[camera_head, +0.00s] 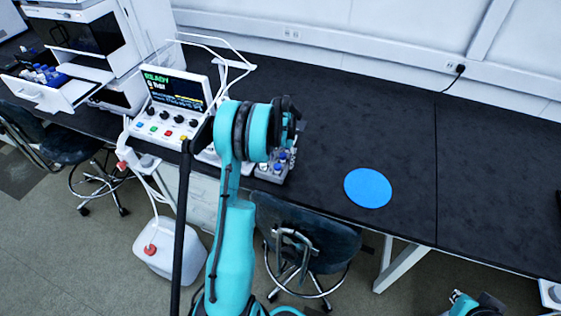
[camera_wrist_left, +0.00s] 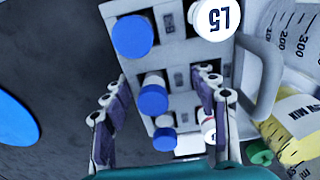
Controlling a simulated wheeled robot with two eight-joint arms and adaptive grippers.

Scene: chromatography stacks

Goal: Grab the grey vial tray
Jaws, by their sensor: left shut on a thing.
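The grey vial tray (camera_head: 271,178) stands on the black bench below my left gripper, partly hidden by it in the head view. In the left wrist view the tray (camera_wrist_left: 178,54) holds several vials with blue and white caps, one white cap marked L5. A grey handle (camera_wrist_left: 270,88) shows at its right. My left gripper (camera_wrist_left: 163,85) has one finger on each side of the tray's vial-filled part and is shut on the tray. Part of my right arm and gripper (camera_head: 478,303) shows at the bottom right edge; its fingers are not clear.
A blue disc (camera_head: 368,188) lies on the bench to the right, with clear bench around it. A console reading READY (camera_head: 177,90) stands left of the tray. A vessel with yellow liquid (camera_wrist_left: 292,125) is close to the tray's right in the wrist view. A chair (camera_head: 308,237) stands below the bench edge.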

